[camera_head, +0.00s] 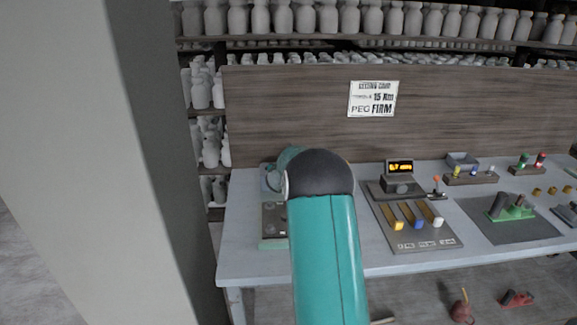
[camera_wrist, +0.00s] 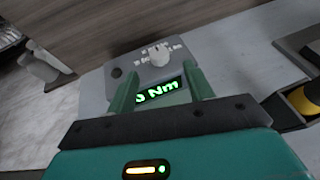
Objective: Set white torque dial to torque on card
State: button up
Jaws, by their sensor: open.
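Contact cannot be told. In the head view the card (camera_head: 373,99) on the wooden board reads torque 15 Nm and peg FIRM. My arm hides the dial there.
A unit with an orange display (camera_head: 400,167) and a plate of yellow, blue and white sliders (camera_head: 418,222) stand right of my arm on the grey table (camera_head: 245,262). Further right are a green fixture (camera_head: 512,210) and small coloured pegs (camera_head: 473,170). A pillar (camera_head: 90,160) stands left.

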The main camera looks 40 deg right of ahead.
jog(key=x, duration=0.7)
jog(key=shift+w+d+f, duration=0.1)
jog(key=shift+w, duration=0.25)
jog(key=c, duration=1)
